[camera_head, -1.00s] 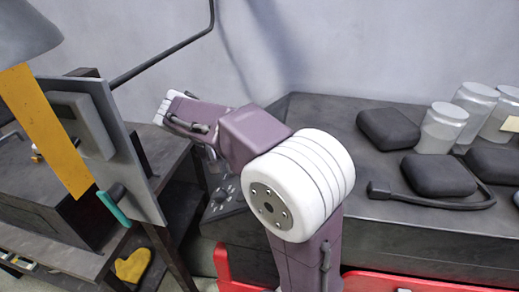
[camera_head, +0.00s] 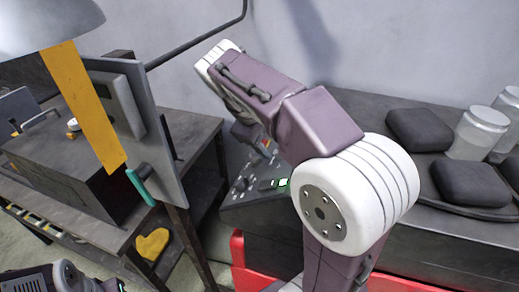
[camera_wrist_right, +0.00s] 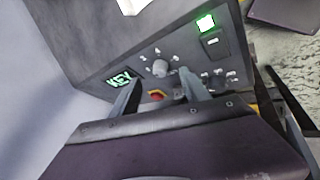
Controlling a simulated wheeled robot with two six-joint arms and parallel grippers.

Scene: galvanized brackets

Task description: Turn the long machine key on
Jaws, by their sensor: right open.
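In the right wrist view, a dark control panel (camera_wrist_right: 185,50) carries a round grey knob (camera_wrist_right: 160,67) with small white marks around it. A green display (camera_wrist_right: 121,79) reading KEY is to its left. I cannot clearly tell which part is the long key. My right gripper (camera_wrist_right: 160,92) is open, its two fingers apart in front of the panel, with the knob seen between and beyond them. A red button on yellow (camera_wrist_right: 157,94) also shows between the fingers. In the head view, the panel (camera_head: 237,200) is partly hidden by my right arm.
A green light (camera_wrist_right: 205,22) glows on the panel. To the left, a dark table (camera_head: 95,231) bears a box, and a grey upright plate (camera_head: 160,140) stands close to my right arm. Dark pads (camera_head: 420,130) and clear jars (camera_head: 478,133) lie on the bench at right.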

